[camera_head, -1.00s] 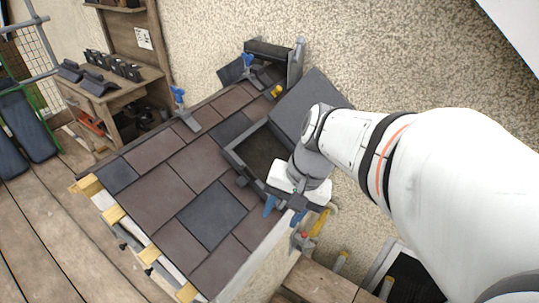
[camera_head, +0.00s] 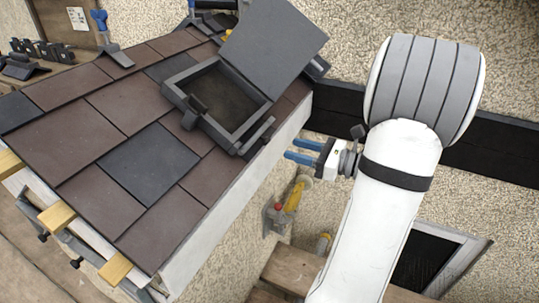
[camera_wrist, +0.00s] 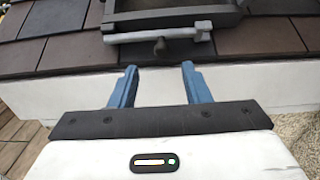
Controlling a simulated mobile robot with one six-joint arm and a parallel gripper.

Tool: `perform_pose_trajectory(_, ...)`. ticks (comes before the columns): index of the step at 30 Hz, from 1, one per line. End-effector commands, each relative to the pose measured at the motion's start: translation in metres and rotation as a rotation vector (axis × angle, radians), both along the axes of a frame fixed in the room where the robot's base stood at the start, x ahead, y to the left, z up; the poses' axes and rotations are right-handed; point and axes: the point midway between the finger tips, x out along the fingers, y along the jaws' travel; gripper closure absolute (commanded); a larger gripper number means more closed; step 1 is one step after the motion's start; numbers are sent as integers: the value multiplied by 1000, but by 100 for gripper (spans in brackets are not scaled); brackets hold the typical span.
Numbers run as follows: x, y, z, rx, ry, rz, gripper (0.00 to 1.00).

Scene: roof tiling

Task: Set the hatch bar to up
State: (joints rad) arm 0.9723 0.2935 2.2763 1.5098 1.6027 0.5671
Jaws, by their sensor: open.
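The roof hatch has a dark grey frame (camera_head: 178,92) set among the tiles. Its flat grey lid (camera_head: 275,48) is raised and leans back, so the opening shows. The hatch bar (camera_head: 257,136) lies along the frame's lower right side in the head view.
Brown and dark tiles (camera_head: 146,163) surround the hatch. The roof's white side board (camera_head: 232,190) lies close to my fingers. A yellow-handled tool (camera_head: 293,195) is below my gripper, against the pebbled wall. Wooden batten ends (camera_head: 57,216) stick out at the left edge.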

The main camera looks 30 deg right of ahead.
Motion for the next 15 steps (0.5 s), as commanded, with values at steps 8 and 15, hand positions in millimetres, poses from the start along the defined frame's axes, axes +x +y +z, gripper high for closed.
perform_pose_trajectory(8,27,19,-2,7,-4,-4,57)
perform_pose_trajectory(15,53,40,-1,7,-4,-4,57)
